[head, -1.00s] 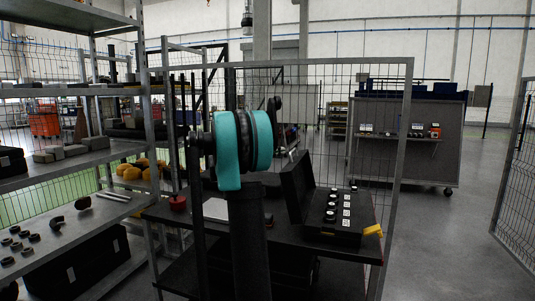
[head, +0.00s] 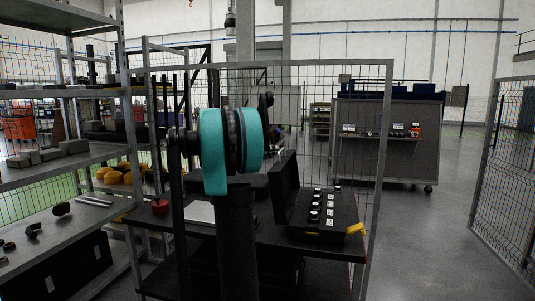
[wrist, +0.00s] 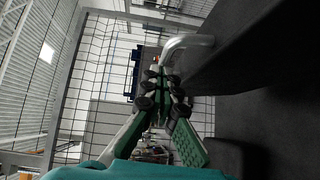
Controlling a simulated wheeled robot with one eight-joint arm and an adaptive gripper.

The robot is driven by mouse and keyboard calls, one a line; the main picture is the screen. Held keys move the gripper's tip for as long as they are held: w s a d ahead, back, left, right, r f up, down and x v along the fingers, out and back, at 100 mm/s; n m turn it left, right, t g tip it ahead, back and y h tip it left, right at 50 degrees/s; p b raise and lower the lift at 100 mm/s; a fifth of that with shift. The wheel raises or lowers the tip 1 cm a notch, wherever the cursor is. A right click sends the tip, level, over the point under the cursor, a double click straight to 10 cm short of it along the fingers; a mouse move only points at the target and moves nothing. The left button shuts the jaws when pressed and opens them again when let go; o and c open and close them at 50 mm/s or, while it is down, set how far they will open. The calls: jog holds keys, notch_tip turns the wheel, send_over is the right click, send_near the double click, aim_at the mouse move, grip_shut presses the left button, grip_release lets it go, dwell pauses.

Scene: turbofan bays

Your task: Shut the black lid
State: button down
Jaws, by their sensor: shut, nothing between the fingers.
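The black case (head: 318,236) sits on the dark table, with several round white-topped pieces and pale labels in it. Its black lid (head: 285,188) stands raised, roughly upright, at the case's left side. A yellow piece (head: 355,229) shows at the case's right front corner. In the head view my arm stands to the left of the lid and my gripper cannot be made out. In the wrist view my gripper (wrist: 164,80) has its fingers together with nothing between them. A dark slab with a pale curved handle (wrist: 188,41) is close by on the right; I cannot tell whether it is the lid.
The dark table (head: 335,250) also bears a pale sheet (head: 200,212) and a red object (head: 160,206). Metal shelves (head: 68,162) stand at the left. A mesh fence stands behind the table. A grey wheeled cabinet (head: 385,155) is behind right; open floor lies at the right.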

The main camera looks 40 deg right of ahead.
jog(key=s+d+m+t+y, duration=0.3)
jog(key=s+d+m+y, duration=0.3)
jog(key=s+d, duration=0.9)
jog(key=s+d+f+m+t+y, duration=0.1)
jog(key=s+d+f+t+y, duration=0.1)
jog(key=s+f, duration=0.3)
jog(key=s+d+f+m+t+y, duration=0.2)
jog(key=s+d+f+t+y, duration=0.1)
jog(key=f, duration=1)
jog(key=s+d+y, duration=0.1)
jog(key=s+d, duration=0.1)
jog(key=s, duration=0.1)
jog(key=shift+s+m+t, duration=0.15)
jog(key=shift+m+t, duration=0.15)
jog(key=shift+d, duration=0.1)
